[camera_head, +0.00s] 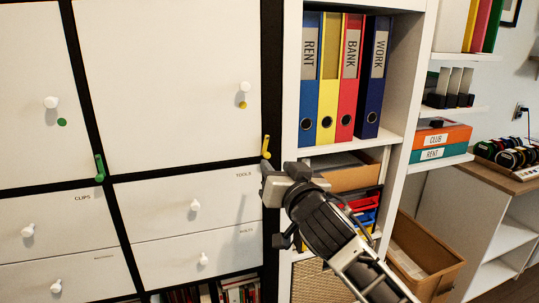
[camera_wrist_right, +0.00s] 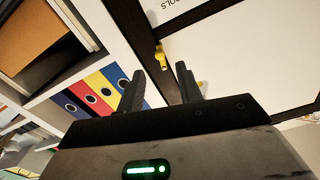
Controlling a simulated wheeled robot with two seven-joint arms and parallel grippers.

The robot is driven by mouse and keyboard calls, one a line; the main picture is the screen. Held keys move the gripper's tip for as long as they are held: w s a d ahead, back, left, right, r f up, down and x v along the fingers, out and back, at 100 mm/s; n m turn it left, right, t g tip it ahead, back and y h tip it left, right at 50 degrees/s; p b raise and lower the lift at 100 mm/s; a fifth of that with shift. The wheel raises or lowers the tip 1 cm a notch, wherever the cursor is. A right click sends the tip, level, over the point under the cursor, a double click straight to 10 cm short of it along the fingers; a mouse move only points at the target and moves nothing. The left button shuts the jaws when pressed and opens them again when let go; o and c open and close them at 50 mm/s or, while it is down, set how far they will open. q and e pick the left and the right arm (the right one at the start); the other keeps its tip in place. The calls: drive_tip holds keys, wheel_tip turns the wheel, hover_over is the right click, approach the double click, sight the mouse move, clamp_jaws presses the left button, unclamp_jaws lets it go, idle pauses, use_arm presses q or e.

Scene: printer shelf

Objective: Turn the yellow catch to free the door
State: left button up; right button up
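The yellow catch (camera_head: 266,147) sits upright on the black frame at the lower right corner of the large white door (camera_head: 170,70). The door has a white knob (camera_head: 245,87) with a yellow dot (camera_head: 243,104) below it. My right gripper (camera_head: 270,182) is just below the catch in the head view, apart from it. In the right wrist view the gripper (camera_wrist_right: 160,84) is open and empty, and the catch (camera_wrist_right: 161,56) shows beyond the gap between its fingers. My left gripper is not in view.
A green catch (camera_head: 100,168) is on the frame to the left. Drawers with white knobs (camera_head: 195,205) lie below the door. To the right, a white shelf (camera_head: 340,142) holds several binders (camera_head: 350,75), with a cardboard box (camera_head: 345,172) below.

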sight(268, 156)
drive_tip(key=x, duration=0.6)
drive_tip(key=shift+p, duration=0.3)
clamp_jaws()
